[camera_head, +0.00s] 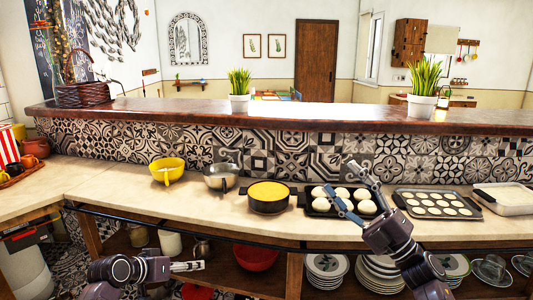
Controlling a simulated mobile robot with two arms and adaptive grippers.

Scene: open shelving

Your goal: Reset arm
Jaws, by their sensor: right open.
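My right gripper (340,179) is open, its two fingers spread. My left gripper (196,266) is low at the left, in front of the counter's open lower shelf. Its fingers are seen side-on, so their opening is unclear. Nothing shows held in either gripper.
The counter (120,178) bears a yellow bowl (167,166), a metal bowl (219,178), a round cake pan (268,206), a second muffin tray (437,213) and a white tray (507,199). Stacked plates (376,270) and a red bowl (256,258) are below.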

